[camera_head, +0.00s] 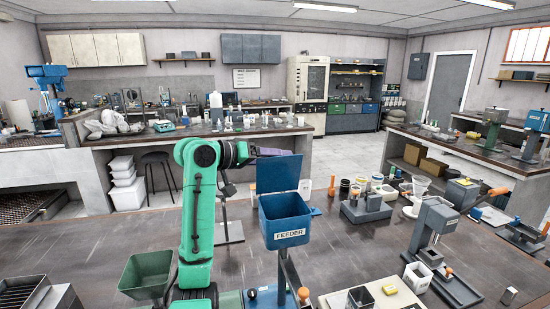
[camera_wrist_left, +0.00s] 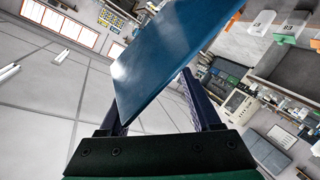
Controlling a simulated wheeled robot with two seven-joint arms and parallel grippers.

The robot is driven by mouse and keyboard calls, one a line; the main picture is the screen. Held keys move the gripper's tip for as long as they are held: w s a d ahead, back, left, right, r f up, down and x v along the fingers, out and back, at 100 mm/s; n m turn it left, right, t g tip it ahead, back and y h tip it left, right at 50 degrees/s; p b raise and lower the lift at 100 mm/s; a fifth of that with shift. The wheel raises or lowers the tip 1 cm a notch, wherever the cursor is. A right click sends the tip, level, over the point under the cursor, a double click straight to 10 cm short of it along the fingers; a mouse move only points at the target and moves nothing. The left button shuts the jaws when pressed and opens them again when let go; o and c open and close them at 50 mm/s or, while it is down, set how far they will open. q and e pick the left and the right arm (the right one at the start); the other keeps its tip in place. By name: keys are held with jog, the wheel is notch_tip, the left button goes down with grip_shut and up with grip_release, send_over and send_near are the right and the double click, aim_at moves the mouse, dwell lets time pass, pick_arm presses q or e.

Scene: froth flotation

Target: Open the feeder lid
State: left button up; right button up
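The blue feeder (camera_head: 285,222) is an open-topped box with a white FEEDER label, standing on a post at the table's front middle. Its blue lid (camera_head: 279,174) stands raised, roughly upright, at the back of the box, so the inside shows. My left gripper (camera_head: 267,152) is at the lid's top edge, its tips partly hidden by the lid. In the left wrist view the lid (camera_wrist_left: 165,50) crosses in front of two spread fingers, with a gap between them. I cannot tell whether a finger touches the lid. My right gripper is out of view.
A green hopper (camera_head: 147,274) stands left of my left arm. Right of the feeder are jars (camera_head: 345,186), a grey machine (camera_head: 432,225) and a pale tray (camera_head: 385,295) with small containers. Bare table (camera_head: 75,245) lies at the left.

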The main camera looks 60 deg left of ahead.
pick_arm(q)
jog(key=shift+d, duration=0.15)
jog(key=s+a+r+p, duration=0.1)
jog(key=s+r, duration=0.2)
jog(key=s, duration=0.4)
jog(key=s+a+r+p, duration=0.2)
jog(key=s+r, duration=0.1)
jog(key=s, duration=0.5)
jog(key=shift+a+r, duration=0.15)
dwell(0.8)
